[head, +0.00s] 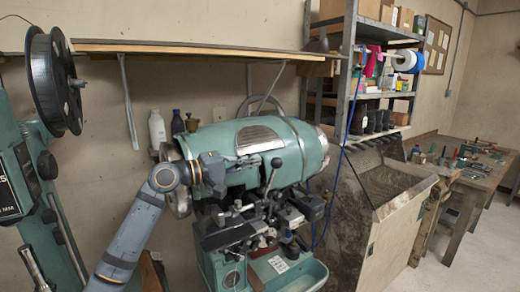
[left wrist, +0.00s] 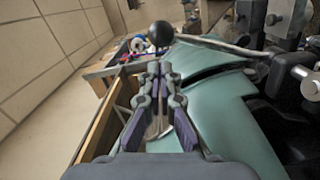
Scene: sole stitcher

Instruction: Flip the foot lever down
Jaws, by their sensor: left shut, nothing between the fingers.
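The teal sole stitcher (head: 290,152) fills the middle of the head view. A lever with a black ball knob (head: 276,162) stands up on its front, its rod running down to the dark mechanism. I take this to be the foot lever. My left gripper (head: 250,160) is in front of the teal body, left of the knob. In the left wrist view the left gripper (left wrist: 160,72) is shut and empty, with its tips pointing toward the ball knob (left wrist: 160,33). The knob looks just beyond the tips, apart from them. My right gripper is not in view.
Dark clamps and metal parts (head: 245,222) crowd the machine's front below the knob. A wooden shelf (head: 200,48) hangs above. A green machine with a black reel (head: 52,80) stands at the left. A stone-coloured bin (head: 385,205) and a workbench (head: 475,165) are at the right.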

